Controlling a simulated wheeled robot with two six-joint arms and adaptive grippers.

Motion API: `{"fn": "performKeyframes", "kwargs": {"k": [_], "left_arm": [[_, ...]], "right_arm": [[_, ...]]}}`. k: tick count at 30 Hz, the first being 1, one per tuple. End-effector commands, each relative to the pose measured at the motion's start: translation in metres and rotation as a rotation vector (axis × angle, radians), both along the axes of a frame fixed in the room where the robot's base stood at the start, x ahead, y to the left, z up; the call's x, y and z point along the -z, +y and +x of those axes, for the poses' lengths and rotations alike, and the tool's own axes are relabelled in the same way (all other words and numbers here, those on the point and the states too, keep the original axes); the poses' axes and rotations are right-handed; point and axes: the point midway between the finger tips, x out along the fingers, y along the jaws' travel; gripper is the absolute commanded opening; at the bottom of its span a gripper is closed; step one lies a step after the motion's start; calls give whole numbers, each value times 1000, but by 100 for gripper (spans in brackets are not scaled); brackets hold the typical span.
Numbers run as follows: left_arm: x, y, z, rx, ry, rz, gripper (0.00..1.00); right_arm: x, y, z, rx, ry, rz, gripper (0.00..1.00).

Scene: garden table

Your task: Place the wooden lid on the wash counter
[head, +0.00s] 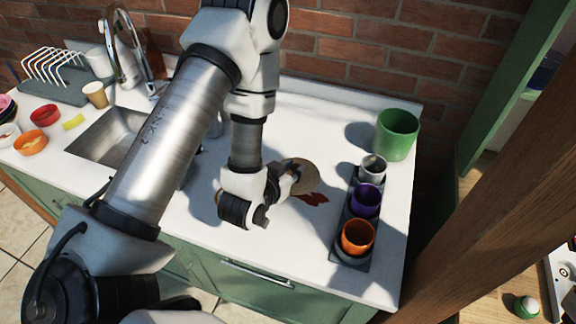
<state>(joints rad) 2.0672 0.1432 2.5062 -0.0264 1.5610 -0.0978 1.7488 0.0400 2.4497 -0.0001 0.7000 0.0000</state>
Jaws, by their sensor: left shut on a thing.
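The wooden lid (304,174) is a round, tan-brown disc in the middle of the head view, just above the white wash counter (300,262). My left gripper (290,180) is shut on its left edge. The gripper and arm hide part of the lid. I cannot tell whether the lid touches the counter. A red, flat thing (314,199) lies on the counter just below the lid. My right gripper is not in view.
A dark tray (345,262) with grey, purple and orange cups stands right of the lid, with a green pot (396,134) behind. The sink (108,137), bowls and a dish rack (62,80) are at the left. The counter's front middle is clear.

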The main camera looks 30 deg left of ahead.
Motion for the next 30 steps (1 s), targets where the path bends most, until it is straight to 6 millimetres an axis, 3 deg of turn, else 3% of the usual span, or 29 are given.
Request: {"fn": "performKeyframes", "kwargs": {"k": [1, 7, 9, 15, 22, 30], "left_arm": [[11, 5, 6, -4, -7, -3, 0], [10, 28, 36, -2, -11, -6, 0], [-1, 37, 49, 1, -2, -3, 0], [6, 55, 73, 4, 0, 0, 0], [40, 56, 74, 5, 4, 1, 0], [44, 56, 75, 4, -1, 0, 0]], "right_arm": [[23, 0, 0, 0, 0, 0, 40], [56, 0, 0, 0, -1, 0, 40], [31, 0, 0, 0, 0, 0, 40], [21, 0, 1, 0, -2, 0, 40], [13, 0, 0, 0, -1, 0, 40], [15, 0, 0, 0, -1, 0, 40]]}}
